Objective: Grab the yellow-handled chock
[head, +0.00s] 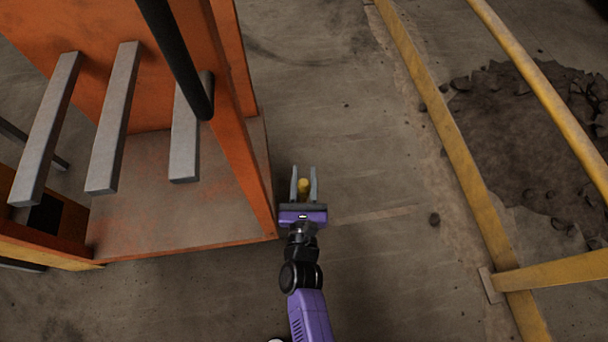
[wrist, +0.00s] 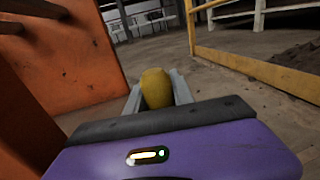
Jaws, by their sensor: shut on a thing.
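The chock's yellow handle (head: 304,187) shows between the two grey fingers of my gripper (head: 304,184) in the head view. In the wrist view the rounded yellow handle (wrist: 156,88) sits between the fingers, just beyond the purple gripper body. My gripper (wrist: 157,92) is shut on it. The rest of the chock is hidden behind the handle and the gripper, so I cannot tell whether it touches the floor.
An orange metal rack (head: 170,190) with grey bars (head: 115,120) stands close on the left. A yellow railing (head: 450,150) runs along the right, with broken, dark ground (head: 530,130) beyond it. The concrete floor (head: 330,90) ahead is clear.

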